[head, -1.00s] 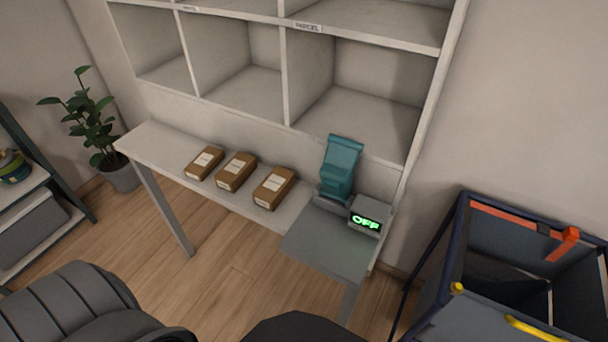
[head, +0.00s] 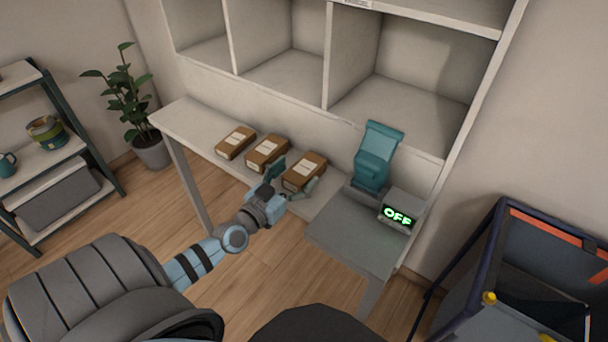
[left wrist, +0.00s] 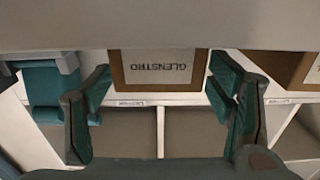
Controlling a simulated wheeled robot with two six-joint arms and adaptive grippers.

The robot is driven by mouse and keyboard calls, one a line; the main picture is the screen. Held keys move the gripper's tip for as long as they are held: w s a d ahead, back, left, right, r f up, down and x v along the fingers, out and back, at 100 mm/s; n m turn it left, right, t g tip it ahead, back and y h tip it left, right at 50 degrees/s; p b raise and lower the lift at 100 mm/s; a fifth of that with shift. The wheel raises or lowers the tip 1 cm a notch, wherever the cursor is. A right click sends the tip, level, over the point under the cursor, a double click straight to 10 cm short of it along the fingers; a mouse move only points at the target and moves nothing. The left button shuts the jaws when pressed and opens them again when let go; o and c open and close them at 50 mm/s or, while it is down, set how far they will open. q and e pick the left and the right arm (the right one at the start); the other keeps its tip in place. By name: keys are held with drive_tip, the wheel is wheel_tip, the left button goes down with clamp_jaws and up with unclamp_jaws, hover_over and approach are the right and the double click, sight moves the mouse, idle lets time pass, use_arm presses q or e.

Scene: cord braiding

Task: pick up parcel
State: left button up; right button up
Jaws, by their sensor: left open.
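Three brown parcels with white labels lie in a row on the narrow grey shelf table. The right one (head: 312,163) is beside the teal machine; the middle one (head: 266,150) and left one (head: 236,141) are to its left. My left gripper (head: 294,178) is open at the front edge of the right parcel, one finger near each side. In the left wrist view this parcel (left wrist: 158,84), labelled GLENSTRO, shows between the spread fingers (left wrist: 160,75). Another parcel (left wrist: 275,68) is at the right there. I cannot tell whether the fingers touch the parcel. My right gripper is out of view.
The teal machine (head: 374,155) stands right of the parcels, with a display (head: 398,215) reading OFF. Open cubbies (head: 410,95) rise behind the table. A dark-framed bin (head: 545,255) is at the right, a plant (head: 130,95) at the left.

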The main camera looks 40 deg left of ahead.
sight(305, 167)
use_arm(q)
drive_tip(key=w, duration=0.2)
drive_tip(key=w+b, duration=0.1)
drive_tip(key=w, duration=0.1)
drive_tip(key=shift+w+f, duration=0.1)
drive_tip(key=shift+f, duration=0.2)
drive_tip(key=c, duration=1.2)
